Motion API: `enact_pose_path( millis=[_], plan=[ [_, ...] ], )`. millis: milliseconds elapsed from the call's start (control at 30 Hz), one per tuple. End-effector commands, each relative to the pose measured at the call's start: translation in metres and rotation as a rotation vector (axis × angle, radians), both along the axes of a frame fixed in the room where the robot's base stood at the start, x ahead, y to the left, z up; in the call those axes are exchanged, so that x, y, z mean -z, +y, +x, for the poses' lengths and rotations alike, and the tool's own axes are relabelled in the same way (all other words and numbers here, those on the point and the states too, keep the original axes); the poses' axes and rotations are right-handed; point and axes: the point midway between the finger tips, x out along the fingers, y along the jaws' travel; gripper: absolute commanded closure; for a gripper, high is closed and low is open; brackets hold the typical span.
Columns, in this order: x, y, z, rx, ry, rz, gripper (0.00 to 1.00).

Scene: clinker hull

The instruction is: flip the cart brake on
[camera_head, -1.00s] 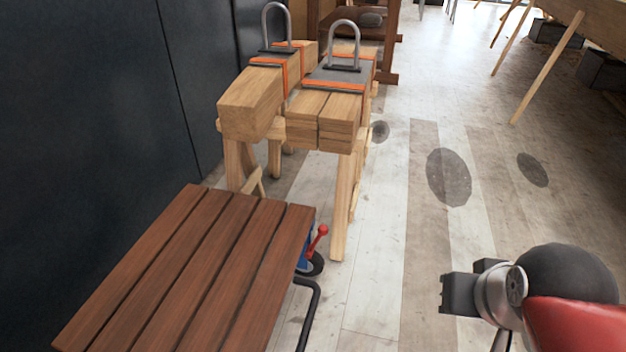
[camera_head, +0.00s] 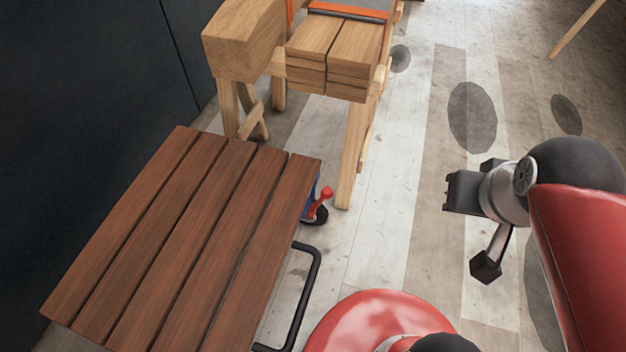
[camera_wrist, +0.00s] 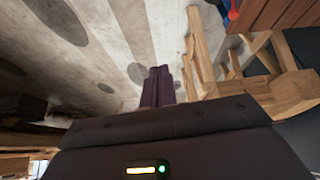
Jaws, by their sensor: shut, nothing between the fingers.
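The cart (camera_head: 180,240) has a brown slatted wooden deck and stands at the lower left in the head view. Its brake lever (camera_head: 325,193) is red with a round knob and sticks up at a slant by the deck's far right corner, above a dark wheel (camera_head: 316,215) and a blue bracket. A bit of red and blue also shows at the top of the wrist view. My gripper (camera_head: 485,270) is to the right of the cart, over the floor, well apart from the lever. In the wrist view its fingers (camera_wrist: 158,85) are together and empty.
A black tubular handle (camera_head: 312,270) juts from the cart's right side. Wooden trestles bearing thick timbers (camera_head: 335,55) stand just beyond the cart. A dark wall (camera_head: 80,90) runs along the left. The plank floor (camera_head: 400,190) between cart and arm is clear.

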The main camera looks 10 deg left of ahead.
Motion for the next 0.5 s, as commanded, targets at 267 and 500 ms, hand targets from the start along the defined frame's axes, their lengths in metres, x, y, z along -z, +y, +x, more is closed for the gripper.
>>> enact_pose_path(
  millis=[267, 500],
  plan=[
    [-0.002, 0.052, 0.059, -0.353, 0.184, -0.190, 1.00],
    [0.025, 0.154, 0.121, -0.820, 0.378, -0.427, 1.00]
  ],
)
